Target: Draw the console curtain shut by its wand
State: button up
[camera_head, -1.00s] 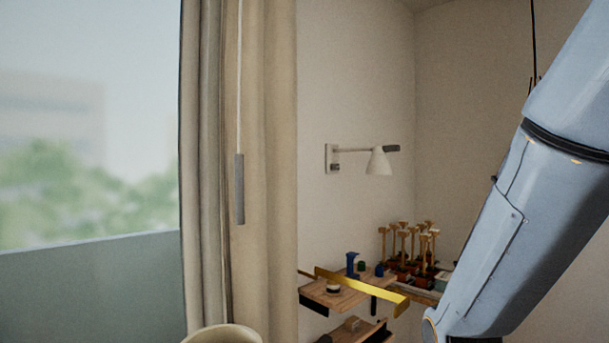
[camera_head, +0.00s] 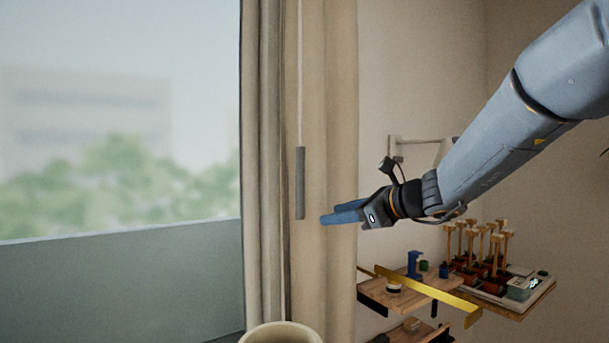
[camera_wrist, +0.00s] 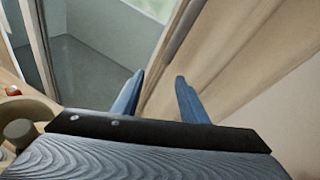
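The curtain (camera_head: 330,120) is beige and hangs gathered at the right side of the window in the head view. It also fills the upper right of the wrist view (camera_wrist: 240,50). The wand (camera_head: 300,183) is a grey handle on a thin pale cord, hanging upright in front of the curtain. My gripper (camera_head: 340,215) is to the right of the wand's lower end, with a gap in the picture between them. In the wrist view its two blue fingers (camera_wrist: 160,95) are apart with nothing between them.
A wooden shelf (camera_head: 375,292) with a yellow bar, small items and potted stakes is below right of my gripper. A wall lamp (camera_head: 420,140) is partly behind my arm. A cream rounded object (camera_head: 280,333) is at the bottom. The window (camera_head: 110,130) is uncovered at left.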

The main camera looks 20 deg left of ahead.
aim_at(304, 167)
jog(key=w+a+r+m+t+y, duration=0.2)
jog(key=w+a+r+m+y, duration=0.15)
jog(key=r, duration=0.65)
jog(key=shift+h, duration=0.25)
jog(key=p+x, duration=0.1)
jog(key=x, duration=0.3)
jog(key=p+x, duration=0.2)
jog(key=x, duration=0.2)
jog(key=shift+s+r, duration=0.15)
jog(key=shift+r, duration=0.05)
grip_shut()
